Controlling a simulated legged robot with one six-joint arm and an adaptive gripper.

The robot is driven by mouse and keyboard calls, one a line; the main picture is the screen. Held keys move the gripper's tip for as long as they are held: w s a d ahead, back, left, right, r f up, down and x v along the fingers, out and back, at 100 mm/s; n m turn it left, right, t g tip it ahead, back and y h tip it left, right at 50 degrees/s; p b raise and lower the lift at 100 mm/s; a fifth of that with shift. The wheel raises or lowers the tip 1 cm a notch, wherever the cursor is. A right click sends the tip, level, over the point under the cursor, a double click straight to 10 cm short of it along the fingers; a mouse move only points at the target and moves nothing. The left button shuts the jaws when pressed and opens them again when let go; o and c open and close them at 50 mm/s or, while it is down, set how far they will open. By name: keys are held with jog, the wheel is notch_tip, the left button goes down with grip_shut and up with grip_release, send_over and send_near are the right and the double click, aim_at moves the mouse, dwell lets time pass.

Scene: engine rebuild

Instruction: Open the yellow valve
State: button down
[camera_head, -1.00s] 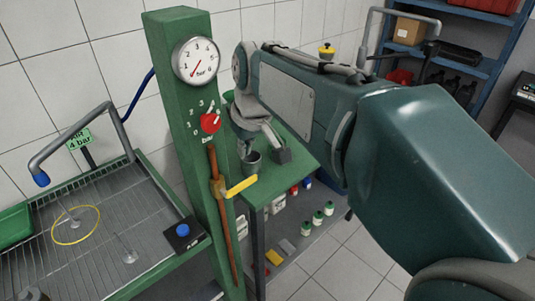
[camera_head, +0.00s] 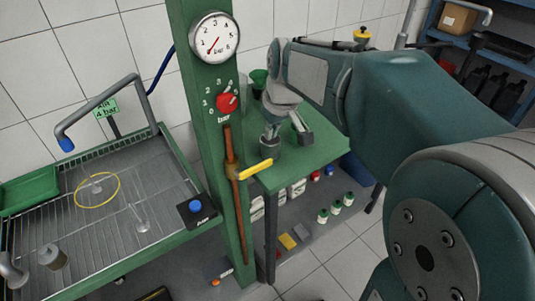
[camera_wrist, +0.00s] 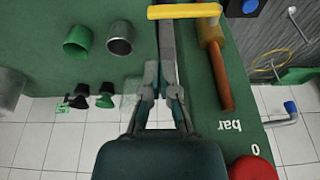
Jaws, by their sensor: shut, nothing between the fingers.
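The yellow valve handle (camera_head: 257,169) sticks out to the right from a brass valve body (camera_head: 232,171) on a copper pipe, which runs down the green post. The handle lies nearly level, across the pipe. In the wrist view the yellow handle (camera_wrist: 184,11) crosses the top edge, by the far end of my fingers. My gripper (camera_head: 303,132) is shut and empty, right of and above the handle in the head view, over the green table. In the wrist view my shut gripper (camera_wrist: 168,25) overlaps the handle; touching cannot be told.
A gauge (camera_head: 214,37) and red regulator knob (camera_head: 228,102) sit on the green post (camera_head: 205,95). A metal cup (camera_head: 268,147) and green funnel (camera_head: 259,79) stand on the green table (camera_head: 325,150). A wire-rack tray (camera_head: 110,225) is at left, bottles (camera_head: 336,207) below.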

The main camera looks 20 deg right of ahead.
aim_at(263, 163)
jog(key=x, duration=0.5)
jog(key=s+a+x, duration=0.1)
jog(key=x, duration=0.2)
jog(key=shift+f, duration=0.2)
jog(key=shift+d+f, duration=0.25)
jog(key=shift+d, duration=0.15)
jog(key=shift+a, duration=0.25)
jog(key=shift+f, duration=0.1)
